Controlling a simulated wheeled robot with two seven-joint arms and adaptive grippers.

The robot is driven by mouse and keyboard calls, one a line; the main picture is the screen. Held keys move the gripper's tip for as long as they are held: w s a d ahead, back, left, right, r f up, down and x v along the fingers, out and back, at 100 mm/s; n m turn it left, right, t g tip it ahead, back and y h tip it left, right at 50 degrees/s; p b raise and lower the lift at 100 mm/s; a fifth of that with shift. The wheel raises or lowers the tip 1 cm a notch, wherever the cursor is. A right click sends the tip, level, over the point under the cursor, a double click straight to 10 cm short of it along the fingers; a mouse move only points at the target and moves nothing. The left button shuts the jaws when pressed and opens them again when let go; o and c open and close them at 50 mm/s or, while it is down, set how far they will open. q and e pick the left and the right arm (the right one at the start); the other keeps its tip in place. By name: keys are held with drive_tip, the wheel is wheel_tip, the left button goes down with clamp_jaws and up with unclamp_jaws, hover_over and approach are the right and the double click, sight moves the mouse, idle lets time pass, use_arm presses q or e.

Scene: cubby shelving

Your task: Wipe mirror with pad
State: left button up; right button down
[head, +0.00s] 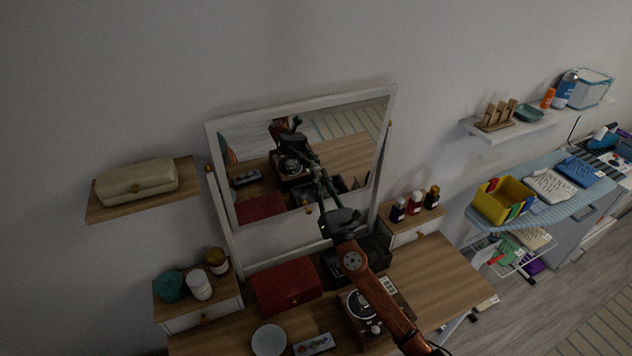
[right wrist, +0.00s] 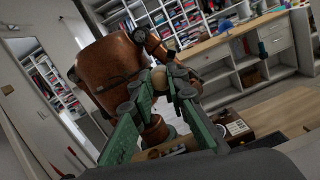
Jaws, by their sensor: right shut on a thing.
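The mirror (head: 352,128) stands in a tilted white frame at the back of a wooden vanity table. Its glass reflects the table, the floor and my own arm. My right gripper (head: 320,178) reaches up in front of the glass, near its lower middle. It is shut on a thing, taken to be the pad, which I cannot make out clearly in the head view. Whether it touches the glass I cannot tell. In the right wrist view the green fingers of the right gripper (right wrist: 172,92) come together. My left gripper is not in view.
The tabletop (head: 432,274) holds a red box (head: 287,285), a white bowl (head: 269,341) and a record-player-like device (head: 362,305). Small bottles (head: 414,203) stand on the right drawer unit and jars (head: 199,286) on the left one. A wall shelf (head: 105,208) carries a beige case.

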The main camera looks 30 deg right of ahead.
drive_tip(key=shift+a+r, duration=0.1)
drive_tip(key=shift+a+p, duration=0.45)
drive_tip(key=shift+a, duration=1.5)
drive_tip(key=shift+s+r+v, duration=0.1)
drive_tip(key=shift+r+v, duration=0.1)
drive_tip(key=shift+v, duration=0.75)
drive_tip(key=shift+s+r+v, duration=0.1)
drive_tip(key=shift+r+v, duration=0.1)
drive_tip(key=shift+v, duration=0.8)
drive_tip(key=shift+s+r+v, duration=0.1)
drive_tip(key=shift+r+v, duration=0.1)
drive_tip(key=shift+v, duration=0.75)
drive_tip(key=shift+d, duration=0.2)
drive_tip(key=s, duration=0.3)
drive_tip(key=shift+a+f, duration=0.1)
drive_tip(key=shift+f, duration=0.1)
